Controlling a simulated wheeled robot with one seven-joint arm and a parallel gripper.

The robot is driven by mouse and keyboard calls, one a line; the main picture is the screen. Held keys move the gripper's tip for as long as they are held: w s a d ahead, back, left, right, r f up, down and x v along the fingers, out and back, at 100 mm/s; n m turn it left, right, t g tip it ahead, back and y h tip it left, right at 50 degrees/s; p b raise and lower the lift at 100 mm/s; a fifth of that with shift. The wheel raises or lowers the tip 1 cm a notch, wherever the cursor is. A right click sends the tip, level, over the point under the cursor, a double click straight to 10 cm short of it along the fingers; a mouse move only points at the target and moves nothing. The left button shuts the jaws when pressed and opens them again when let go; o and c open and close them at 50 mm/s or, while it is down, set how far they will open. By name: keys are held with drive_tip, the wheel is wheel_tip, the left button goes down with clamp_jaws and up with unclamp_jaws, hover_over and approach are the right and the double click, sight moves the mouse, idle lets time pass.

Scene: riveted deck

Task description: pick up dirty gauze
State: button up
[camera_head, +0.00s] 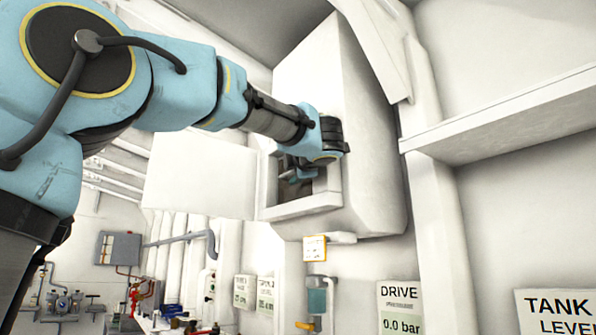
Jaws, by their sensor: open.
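I see no dirty gauze in this view. My gripper (301,177) is at the opening of a white wall cabinet (368,180), in the upper middle of the view. It is open, but its fingertips are small and partly in shadow. The inside of the cabinet is mostly hidden behind my wrist and the opening's frame, so I cannot tell what lies in it.
A white door panel (198,180) stands open left of the opening. Signs (400,308) are on the right wall, under a ledge (505,120). A cluttered bench (165,323) is at the lower left.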

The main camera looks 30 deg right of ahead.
clamp_jaws()
idle(0.3)
idle(0.4)
